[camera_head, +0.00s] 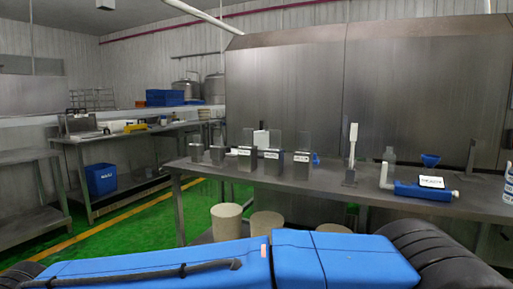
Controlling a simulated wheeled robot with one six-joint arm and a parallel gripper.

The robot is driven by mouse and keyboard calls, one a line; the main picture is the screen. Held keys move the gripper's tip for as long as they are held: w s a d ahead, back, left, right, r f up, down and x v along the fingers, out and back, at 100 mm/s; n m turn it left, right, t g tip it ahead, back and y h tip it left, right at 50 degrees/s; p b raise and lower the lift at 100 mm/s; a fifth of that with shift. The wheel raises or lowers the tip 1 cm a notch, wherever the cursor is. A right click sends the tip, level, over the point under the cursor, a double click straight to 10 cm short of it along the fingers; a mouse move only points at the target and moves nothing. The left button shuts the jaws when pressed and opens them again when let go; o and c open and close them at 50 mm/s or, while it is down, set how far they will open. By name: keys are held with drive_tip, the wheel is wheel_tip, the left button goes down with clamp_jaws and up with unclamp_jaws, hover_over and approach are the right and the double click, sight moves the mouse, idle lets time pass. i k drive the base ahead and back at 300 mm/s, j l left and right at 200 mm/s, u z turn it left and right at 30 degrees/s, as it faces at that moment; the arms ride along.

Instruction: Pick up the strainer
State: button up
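I cannot clearly pick out a strainer at this size. A small blue funnel-shaped piece (430,160) stands towards the back of the steel table (340,190), on the right; it may be the strainer, but its mesh cannot be made out. My gripper is not in view. The blue and black parts along the bottom edge seem to be my own body.
Several small labelled metal holders (245,160) with clear panels stand on the table's left half. Pale buckets (227,221) are underneath. Green floor is free at left.

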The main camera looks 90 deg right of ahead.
sight(197, 149)
drive_tip(key=z, duration=1.85)
